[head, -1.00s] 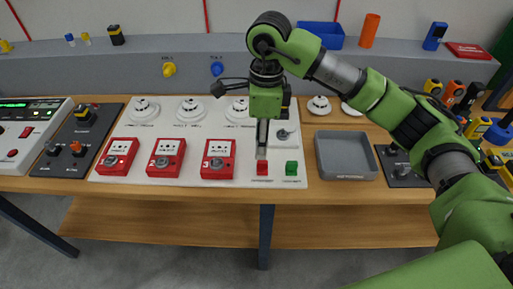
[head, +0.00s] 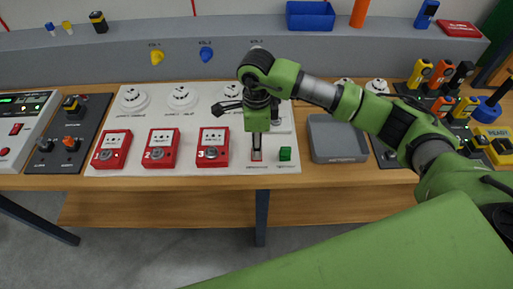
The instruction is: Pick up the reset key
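My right gripper (head: 257,151) reaches down from the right arm onto the white panel (head: 190,107). Its narrow fingertips are at a small red block (head: 257,159), which they largely cover; only red edges show. I cannot tell whether the fingers are open or closed on it. My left gripper is out of view.
Three red call points, numbered 1 (head: 111,149), 2 (head: 161,148) and 3 (head: 212,147), sit left of the gripper. White detectors (head: 182,98) stand behind them. An empty grey tray (head: 337,139) lies to the right. A blue bin (head: 310,15) is on the back ledge.

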